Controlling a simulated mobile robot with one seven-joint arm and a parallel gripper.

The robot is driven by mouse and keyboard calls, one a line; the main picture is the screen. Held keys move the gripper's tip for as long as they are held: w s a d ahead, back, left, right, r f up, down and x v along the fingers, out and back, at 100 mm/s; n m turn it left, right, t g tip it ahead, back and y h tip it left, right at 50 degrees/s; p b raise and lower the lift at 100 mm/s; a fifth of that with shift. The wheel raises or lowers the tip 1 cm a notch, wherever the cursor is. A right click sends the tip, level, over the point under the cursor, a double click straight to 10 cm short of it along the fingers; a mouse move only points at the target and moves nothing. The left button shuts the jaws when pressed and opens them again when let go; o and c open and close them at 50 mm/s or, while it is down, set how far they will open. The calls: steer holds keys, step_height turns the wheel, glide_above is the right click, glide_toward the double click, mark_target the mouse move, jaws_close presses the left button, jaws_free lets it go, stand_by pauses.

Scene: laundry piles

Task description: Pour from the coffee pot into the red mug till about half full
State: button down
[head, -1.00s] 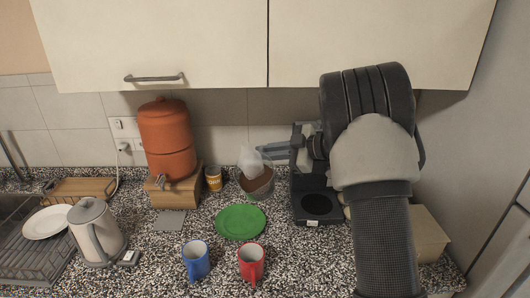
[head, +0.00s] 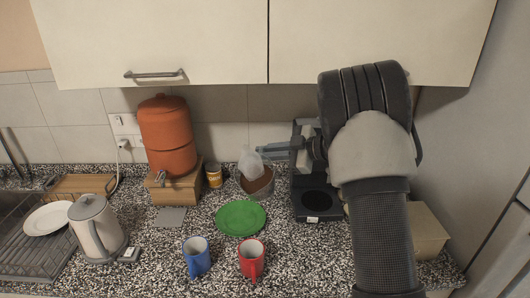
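The red mug (head: 251,260) stands upright on the counter at the front, with the blue mug (head: 196,257) to its left. The black coffee maker (head: 314,203) stands at the back, and no pot shows on its round plate. My gripper (head: 262,152) points left, past the coffee maker, above a clear container (head: 258,184) with brown contents. A pale, cloudy shape (head: 250,162) shows at its back. I cannot tell whether this container is the coffee pot, or whether the fingers touch it. The finger gap is too small to read. My arm hides the area right of the coffee maker.
A green plate (head: 240,218) lies behind the mugs. An orange dispenser (head: 168,137) on a wooden stand, a yellow cup (head: 214,174), a kettle (head: 94,228) and a dish rack (head: 30,262) are to the left. Cabinets (head: 380,35) hang above. Counter in front of the coffee maker is clear.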

steer(key=shift+s+f+n+t, duration=0.15)
steer(key=shift+f+n+t, duration=0.2)
steer(key=shift+f, duration=1.5)
stand_by(1.7)
steer(key=shift+n, duration=0.35)
steer(key=shift+s+a+f+b, duration=0.15)
steer(key=shift+f+b, duration=0.4)
steer(key=shift+f, duration=1.85)
stand_by(1.7)
